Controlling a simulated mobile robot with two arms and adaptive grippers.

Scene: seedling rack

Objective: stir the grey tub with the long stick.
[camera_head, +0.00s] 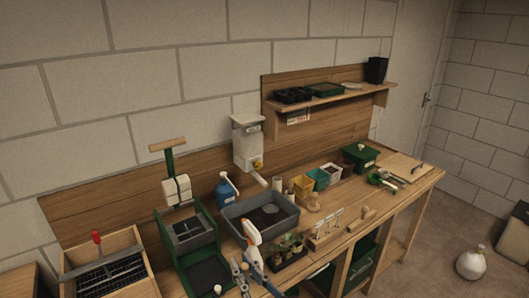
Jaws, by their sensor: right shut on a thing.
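The grey tub (284,225) stands on the bench near the middle, with a dark patch inside it. My right gripper (251,272) is at the bottom centre, in front of the tub. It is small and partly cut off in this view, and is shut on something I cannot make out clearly. A white and orange piece (252,231) rises just above the gripper and overlaps the tub's near edge; I cannot tell what it is. I cannot make out the long stick with certainty. My left gripper is not in view.
A blue bottle (227,193) stands left of the tub, and a green press (187,230) is farther left. A seedling tray (290,256) is close in front of the tub. Small pots (317,178) stand to its right. A hopper (247,143) hangs behind it.

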